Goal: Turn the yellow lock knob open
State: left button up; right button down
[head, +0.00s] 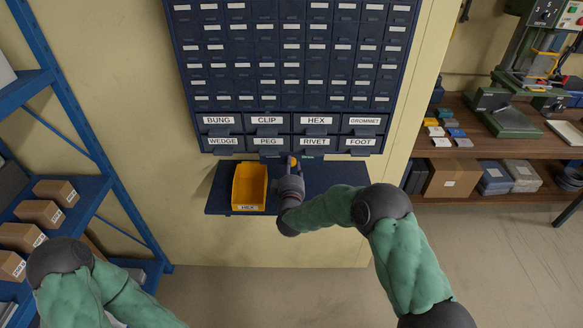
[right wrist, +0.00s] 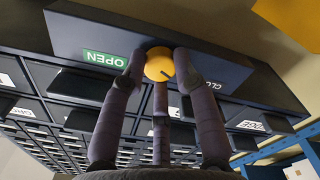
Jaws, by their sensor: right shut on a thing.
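The yellow lock knob (right wrist: 159,64) sits on a dark bar under the drawer cabinet. In the right wrist view it lies between the fingers of my right gripper (right wrist: 158,75), which is shut on it. A green OPEN label (right wrist: 104,59) is left of the knob there, and a partly hidden label beginning CLO (right wrist: 221,79) is on its right. A short dark mark on the knob points toward the CLO side. In the head view my right gripper (head: 292,172) reaches up to the bar and mostly hides the knob. My left arm shows at lower left; its gripper is out of view.
The drawer cabinet (head: 290,87) has labelled drawers just above the bar. A yellow bin (head: 248,207) labelled HEX stands on the dark shelf (head: 219,199), close left of my right gripper. Blue racks with boxes stand at left, a wooden workbench (head: 530,147) at right.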

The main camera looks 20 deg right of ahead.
jog(key=shift+f+m+b, duration=0.1)
jog(key=shift+m+b, duration=11.6)
jog(key=shift+m, duration=1.2)
jog(key=c, duration=0.9)
grip_release()
jog(key=shift+c, duration=0.2)
